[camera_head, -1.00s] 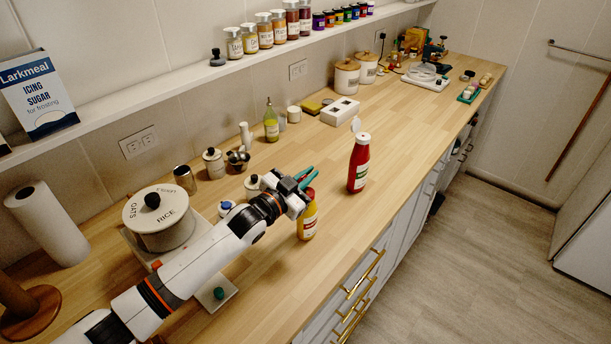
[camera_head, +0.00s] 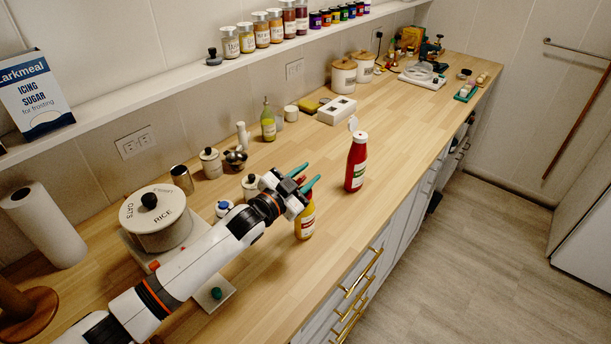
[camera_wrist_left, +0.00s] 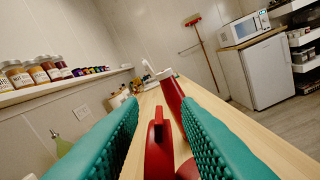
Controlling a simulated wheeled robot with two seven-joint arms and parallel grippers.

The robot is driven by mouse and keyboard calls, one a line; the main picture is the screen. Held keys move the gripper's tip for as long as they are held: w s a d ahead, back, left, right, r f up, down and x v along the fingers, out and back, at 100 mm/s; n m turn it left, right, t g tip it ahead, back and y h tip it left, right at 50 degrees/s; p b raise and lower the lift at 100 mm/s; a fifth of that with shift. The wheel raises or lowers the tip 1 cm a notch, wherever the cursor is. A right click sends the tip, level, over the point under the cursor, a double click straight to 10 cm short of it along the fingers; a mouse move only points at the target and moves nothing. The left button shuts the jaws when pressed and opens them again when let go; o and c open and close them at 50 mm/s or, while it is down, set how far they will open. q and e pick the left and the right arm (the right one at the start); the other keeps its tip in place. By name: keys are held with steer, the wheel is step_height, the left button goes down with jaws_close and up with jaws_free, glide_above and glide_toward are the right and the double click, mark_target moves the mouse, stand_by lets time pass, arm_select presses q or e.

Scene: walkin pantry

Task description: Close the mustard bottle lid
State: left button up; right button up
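The mustard bottle (camera_head: 306,222) stands upright on the counter, yellow with a pale label. Its top is partly hidden by my left gripper (camera_head: 305,178). The gripper is over the bottle top, its two teal fingers apart. In the left wrist view a red lid (camera_wrist_left: 158,150) stands up between the spread fingers, with a visible gap to each finger. More red, apparently the cap, shows at the lower edge (camera_wrist_left: 187,170). I cannot tell whether the gripper touches the bottle. My right gripper is not in view.
A red ketchup bottle (camera_head: 356,165) with a raised white lid stands just beyond the gripper. A white pot (camera_head: 157,222), a steel cup (camera_head: 182,179) and jars stand at the left. The counter's front edge is close to the mustard bottle. Counter right of the ketchup is clear.

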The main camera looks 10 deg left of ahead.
arm_select(q)
steer(key=shift+s+a+r+p, duration=0.1)
steer(key=shift+s+a+p, duration=0.2)
steer(key=shift+s+p, duration=0.15)
steer(key=p+v, duration=0.4)
steer(key=v, duration=0.7)
steer(key=shift+p, duration=0.4)
steer(key=shift+o, duration=0.3)
